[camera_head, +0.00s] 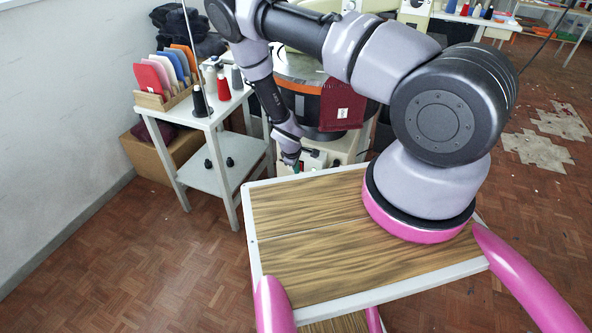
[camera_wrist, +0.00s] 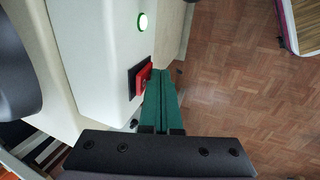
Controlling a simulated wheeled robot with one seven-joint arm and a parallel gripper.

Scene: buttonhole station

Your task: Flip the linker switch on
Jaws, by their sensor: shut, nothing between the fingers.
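The linker's red rocker switch (camera_wrist: 142,79) sits in a black plate on the pale machine housing (camera_wrist: 100,50) in the wrist view. My gripper (camera_wrist: 160,74) is shut and empty, its green fingers together. The fingertips are right beside the switch's right side and overlap its edge; I cannot tell whether they touch. A round lamp with a green rim (camera_wrist: 142,21) glows white-green above the switch. In the head view my gripper (camera_head: 294,166) is at the front of the linker (camera_head: 310,80), an orange and black round machine with dark red fabric on it. The switch is not clear there.
A white side table (camera_head: 225,108) with thread cones and a rack of coloured pieces (camera_head: 170,75) stands left of the linker. A cardboard box (camera_head: 165,153) is on the floor beside it. Open parquet floor lies at the left front.

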